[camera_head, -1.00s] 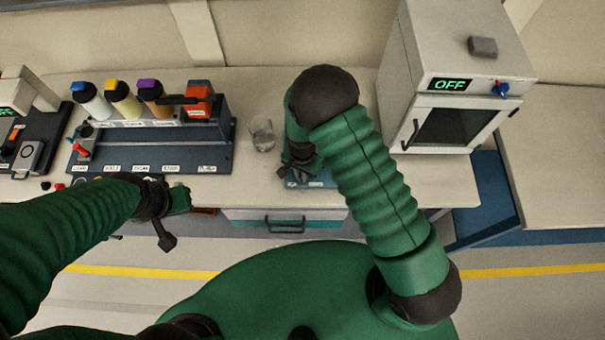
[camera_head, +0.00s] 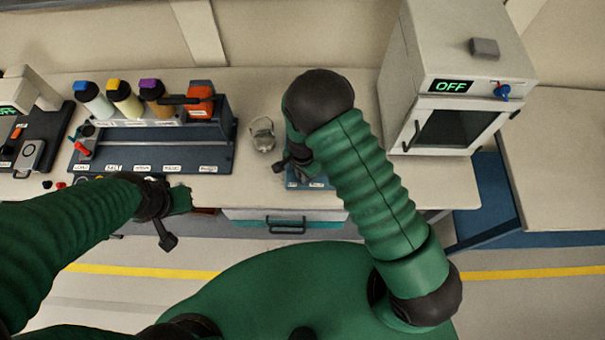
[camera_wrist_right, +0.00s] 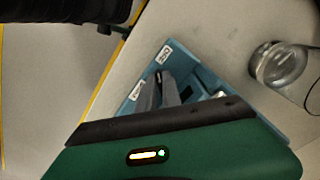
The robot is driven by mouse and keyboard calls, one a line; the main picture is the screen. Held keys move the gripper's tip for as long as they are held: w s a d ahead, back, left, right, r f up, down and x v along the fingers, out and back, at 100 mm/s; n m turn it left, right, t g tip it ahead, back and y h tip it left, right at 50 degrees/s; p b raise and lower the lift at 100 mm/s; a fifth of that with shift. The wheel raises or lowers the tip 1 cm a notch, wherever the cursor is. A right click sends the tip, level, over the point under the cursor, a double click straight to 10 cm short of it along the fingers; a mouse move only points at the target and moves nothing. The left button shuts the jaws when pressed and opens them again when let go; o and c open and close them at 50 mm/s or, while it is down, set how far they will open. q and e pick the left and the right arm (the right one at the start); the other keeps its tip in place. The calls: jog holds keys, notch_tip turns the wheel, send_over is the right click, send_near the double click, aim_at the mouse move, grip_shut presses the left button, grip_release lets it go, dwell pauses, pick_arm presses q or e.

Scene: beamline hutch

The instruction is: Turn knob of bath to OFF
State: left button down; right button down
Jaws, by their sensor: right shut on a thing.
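A small blue unit (camera_head: 318,182) with white labels stands at the bench's front edge, below my right forearm. I take it to be the bath; most of it is hidden by my arm. In the right wrist view the blue unit (camera_wrist_right: 128,105) shows labels and a dark slot. My right gripper (camera_head: 290,163) is down at it, and its dark fingers (camera_wrist_right: 168,88) are close together over its top. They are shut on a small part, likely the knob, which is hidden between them. My left gripper (camera_head: 172,215) hangs by the bench's front edge at left; its opening is unclear.
A glass vessel (camera_head: 263,135) stands just left of the blue unit. A rack (camera_head: 215,158) with several bottles is further left. A white oven (camera_head: 440,120) reading OFF, with a blue knob (camera_head: 502,92), stands at right. Bench space around the vessel is clear.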

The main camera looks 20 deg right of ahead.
jog(key=c, duration=1.6)
grip_release()
jog(key=shift+a, duration=0.1)
jog(key=shift+o, duration=0.4)
jog(key=shift+r, duration=0.1)
notch_tip(320, 180, up, 17)
jog(key=b, duration=0.2)
jog(key=shift+f, duration=0.2)
jog(key=s+d+f+n+t+b, duration=0.2)
jog(key=s+d+f+n+b, duration=0.3)
jog(key=s+d+n+b, duration=0.3)
jog(key=s+n, duration=0.2)
jog(key=n, duration=0.1)
jog(key=shift+s+d+t+b, duration=0.3)
jog(key=shift+d+b, duration=0.05)
